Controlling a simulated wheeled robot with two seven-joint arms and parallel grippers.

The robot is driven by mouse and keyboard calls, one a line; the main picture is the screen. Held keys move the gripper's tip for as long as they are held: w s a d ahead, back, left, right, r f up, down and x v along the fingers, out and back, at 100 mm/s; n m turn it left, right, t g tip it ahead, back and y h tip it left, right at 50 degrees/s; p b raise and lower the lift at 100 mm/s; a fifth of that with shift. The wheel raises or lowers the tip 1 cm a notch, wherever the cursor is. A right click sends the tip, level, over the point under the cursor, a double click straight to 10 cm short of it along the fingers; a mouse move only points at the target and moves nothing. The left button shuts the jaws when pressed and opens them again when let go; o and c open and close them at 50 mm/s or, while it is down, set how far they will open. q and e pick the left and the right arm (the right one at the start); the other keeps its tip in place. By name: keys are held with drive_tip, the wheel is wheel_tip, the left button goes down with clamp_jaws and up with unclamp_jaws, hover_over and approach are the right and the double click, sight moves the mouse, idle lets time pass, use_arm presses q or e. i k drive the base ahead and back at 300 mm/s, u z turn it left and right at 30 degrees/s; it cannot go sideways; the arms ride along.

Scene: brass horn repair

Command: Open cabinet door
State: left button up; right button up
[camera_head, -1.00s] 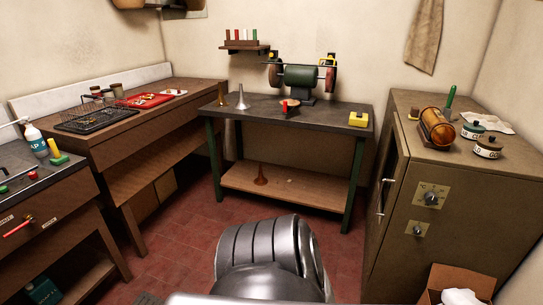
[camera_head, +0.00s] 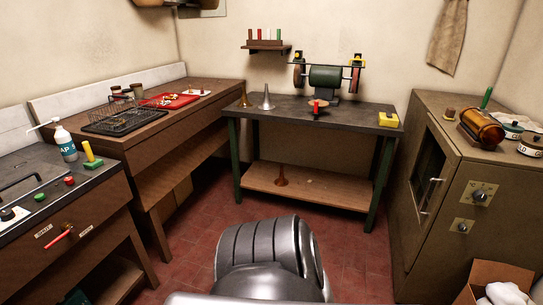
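The cabinet (camera_head: 485,230) stands at the right, olive-brown, with two dials on the side panel facing me. Its door (camera_head: 428,172) is on the left face, with a dark window and a pale vertical bar handle (camera_head: 432,188). The door looks shut. A dark metal part of my own body fills the bottom middle of the view. Neither of my grippers is in view.
A workbench (camera_head: 300,110) with a grinder (camera_head: 325,77) stands at the back. A wooden counter (camera_head: 190,101) and a sink unit (camera_head: 70,215) line the left. An open cardboard box (camera_head: 497,275) is at the lower right. Red tiled floor (camera_head: 195,255) is clear between them.

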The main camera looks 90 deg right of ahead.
sight(414, 230)
drive_tip(key=z, duration=4)
drive_tip(key=k, duration=0.65)
drive_tip(key=u, duration=0.5)
drive_tip(key=i, duration=0.5)
drive_tip(key=u, duration=0.75)
drive_tip(key=i, duration=0.8)
drive_tip(key=z, duration=0.3)
